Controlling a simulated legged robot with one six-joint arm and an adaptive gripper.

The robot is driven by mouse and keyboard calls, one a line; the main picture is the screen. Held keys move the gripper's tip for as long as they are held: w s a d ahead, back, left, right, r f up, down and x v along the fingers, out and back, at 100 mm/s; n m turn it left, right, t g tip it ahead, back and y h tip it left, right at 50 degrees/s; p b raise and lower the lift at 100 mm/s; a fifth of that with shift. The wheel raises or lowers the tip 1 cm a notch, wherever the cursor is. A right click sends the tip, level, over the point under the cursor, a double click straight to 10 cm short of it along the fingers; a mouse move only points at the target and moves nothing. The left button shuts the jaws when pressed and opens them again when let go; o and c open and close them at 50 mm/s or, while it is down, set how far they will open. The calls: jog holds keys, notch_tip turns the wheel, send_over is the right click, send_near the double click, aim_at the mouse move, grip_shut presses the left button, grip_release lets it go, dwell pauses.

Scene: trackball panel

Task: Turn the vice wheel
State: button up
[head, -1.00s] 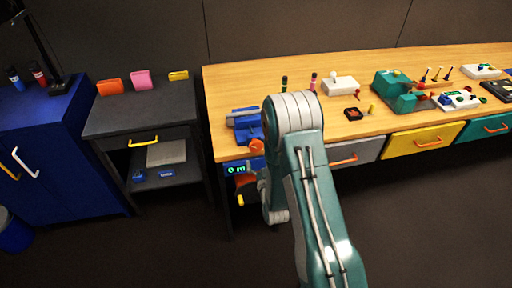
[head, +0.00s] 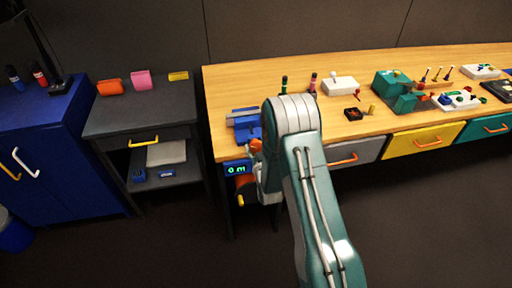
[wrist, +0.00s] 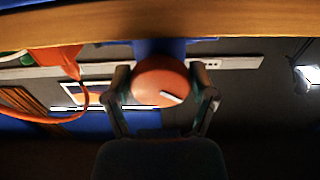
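The blue vice (head: 246,122) stands at the left front corner of the wooden workbench. Its orange wheel (head: 254,146) is at the front edge and partly hidden by my arm. In the wrist view the orange wheel (wrist: 158,82) is a round face with a pale mark, between the two fingers of my gripper (wrist: 161,78). The fingers are spread, one on each side of it. Whether either finger touches it I cannot tell. In the head view my gripper is mostly hidden behind my arm.
The workbench (head: 345,68) edge runs just above the wheel in the wrist view. A display box (head: 237,168) with green digits and a dark and orange round part (head: 246,187) sit below the vice. An orange curved part (wrist: 78,75) is left of my gripper.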

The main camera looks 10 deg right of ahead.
jog(key=shift+a+m, duration=0.1)
jog(key=shift+m, duration=2.3)
jog(key=o, duration=1)
jog(key=shift+w, duration=0.1)
jog(key=shift+o, duration=0.2)
jog(key=s, duration=1.2)
